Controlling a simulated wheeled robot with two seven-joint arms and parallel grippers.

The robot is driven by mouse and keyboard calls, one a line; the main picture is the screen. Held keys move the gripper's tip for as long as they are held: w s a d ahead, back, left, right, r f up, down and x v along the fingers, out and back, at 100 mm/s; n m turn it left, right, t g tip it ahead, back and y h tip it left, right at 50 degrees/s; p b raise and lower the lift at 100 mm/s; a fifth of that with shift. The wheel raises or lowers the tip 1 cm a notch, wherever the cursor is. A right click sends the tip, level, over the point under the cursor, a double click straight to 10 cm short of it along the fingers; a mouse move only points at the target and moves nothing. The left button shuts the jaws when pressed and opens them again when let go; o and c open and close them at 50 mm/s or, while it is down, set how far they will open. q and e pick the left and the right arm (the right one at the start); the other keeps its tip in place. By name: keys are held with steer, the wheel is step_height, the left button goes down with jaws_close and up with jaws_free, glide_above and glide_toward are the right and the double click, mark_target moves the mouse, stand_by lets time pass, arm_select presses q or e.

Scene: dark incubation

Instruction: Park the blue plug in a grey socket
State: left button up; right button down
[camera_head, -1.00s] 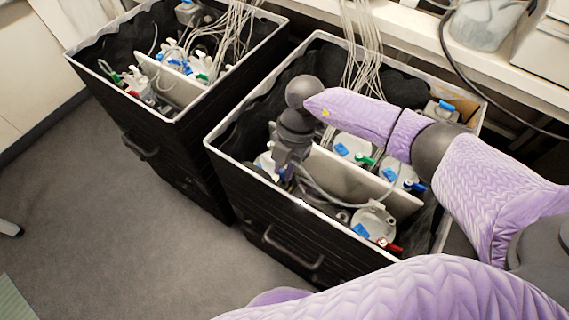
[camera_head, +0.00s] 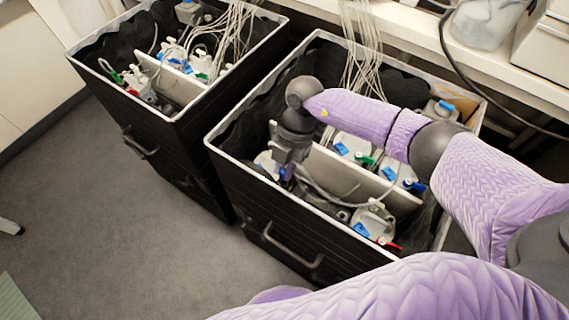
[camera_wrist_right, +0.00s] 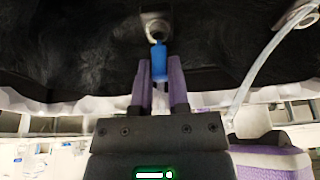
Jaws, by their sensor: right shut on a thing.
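My right gripper (camera_head: 287,172) is inside the nearer black box, pointing down beside the pale divider. In the right wrist view its two purple fingers (camera_wrist_right: 160,66) are shut on the blue plug (camera_wrist_right: 159,54). The plug's far end meets or overlaps a round grey socket (camera_wrist_right: 156,27) on a dark surface. I cannot tell whether it is inside the socket or just in front of it. In the head view the gripper and arm hide most of the plug. My left gripper is not in view.
The nearer black box (camera_head: 232,178) has a pale rim, a divider (camera_head: 342,177) and several lidded vessels with coloured connectors. A pale tube (camera_wrist_right: 262,62) runs close to the right gripper. A second black box (camera_head: 112,98) stands to the left. Grey floor lies in front.

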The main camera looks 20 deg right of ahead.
steer(key=shift+f, duration=0.35)
steer(key=shift+f+b, duration=0.4)
steer(key=shift+f, duration=0.05)
